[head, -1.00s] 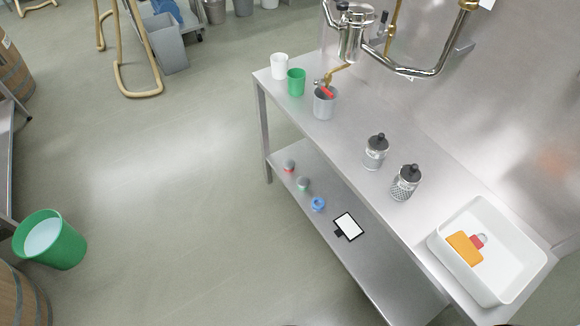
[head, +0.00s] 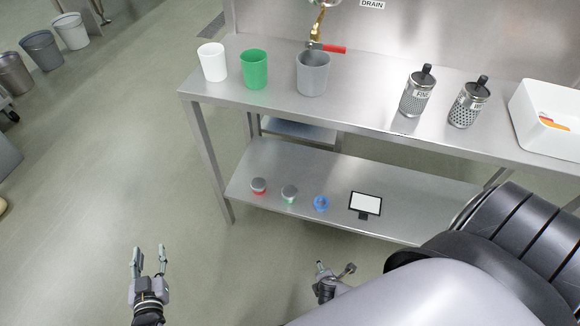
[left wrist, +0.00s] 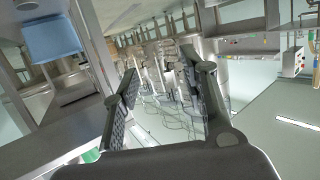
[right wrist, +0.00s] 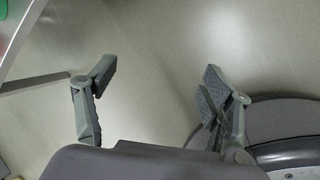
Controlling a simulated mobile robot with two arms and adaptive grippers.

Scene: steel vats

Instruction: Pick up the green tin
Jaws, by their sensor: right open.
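The green tin (head: 289,194) is a small round tin with a grey lid and a green band. My left gripper (head: 149,252) is open and empty, low at the left of the head view, apart from the shelf. It also shows open in the left wrist view (left wrist: 160,70). My right gripper (head: 336,268) is below the shelf's front edge, partly hidden by my arm. It is open and empty in the right wrist view (right wrist: 160,70).
A dark-framed white panel (head: 366,204) lies on the lower shelf (head: 330,180). The tabletop (head: 375,105) above carries a white cup (head: 212,62), a green cup (head: 254,69), a grey cup (head: 313,72), two metal shakers and a white basin (head: 548,120).

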